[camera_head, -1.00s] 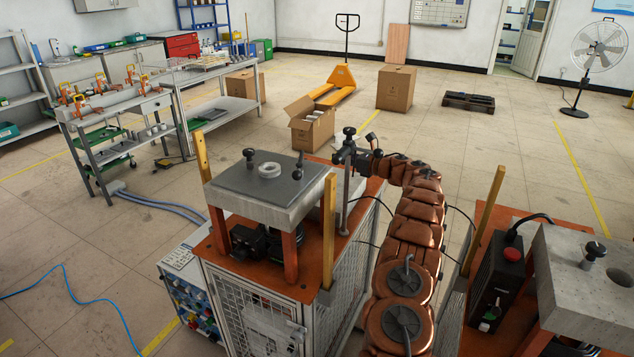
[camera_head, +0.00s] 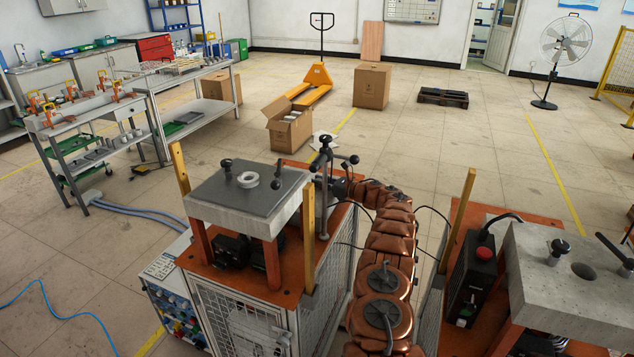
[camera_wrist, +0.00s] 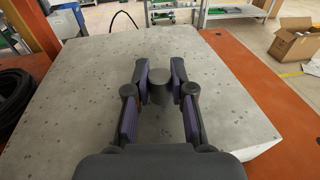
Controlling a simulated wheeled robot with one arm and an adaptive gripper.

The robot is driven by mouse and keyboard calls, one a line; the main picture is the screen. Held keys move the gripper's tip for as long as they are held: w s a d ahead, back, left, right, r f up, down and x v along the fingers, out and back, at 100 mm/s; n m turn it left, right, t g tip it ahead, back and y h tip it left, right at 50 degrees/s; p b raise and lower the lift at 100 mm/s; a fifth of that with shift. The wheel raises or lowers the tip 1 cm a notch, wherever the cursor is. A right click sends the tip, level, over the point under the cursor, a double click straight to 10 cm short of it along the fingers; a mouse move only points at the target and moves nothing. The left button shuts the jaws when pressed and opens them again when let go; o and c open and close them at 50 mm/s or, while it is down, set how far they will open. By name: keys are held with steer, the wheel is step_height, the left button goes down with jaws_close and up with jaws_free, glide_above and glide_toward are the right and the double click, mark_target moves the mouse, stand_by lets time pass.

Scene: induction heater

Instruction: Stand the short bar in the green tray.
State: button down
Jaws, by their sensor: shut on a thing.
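In the wrist view my gripper (camera_wrist: 160,72) is shut on a dark grey round bar (camera_wrist: 157,90), whose end shows between the fingertips; I take it to be the short bar. It is over a pale speckled slab (camera_wrist: 75,90); I cannot tell whether it touches. In the head view my arm reaches to the right side of the left machine, and my gripper is hard to make out among dark parts there. Green trays (camera_head: 62,149) show on the trolley at the left, far from my arm; I cannot tell which is the task's tray.
The left machine has a dark top plate (camera_head: 215,192) with a white ring (camera_head: 248,180), and wooden posts (camera_head: 308,235) at its corners. A second machine with a concrete top (camera_head: 540,290) stands at the right. An open box (camera_head: 288,128) is on the floor behind.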

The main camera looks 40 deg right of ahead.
steer(key=shift+f, duration=0.15)
steer(key=c, duration=1)
jaws_free()
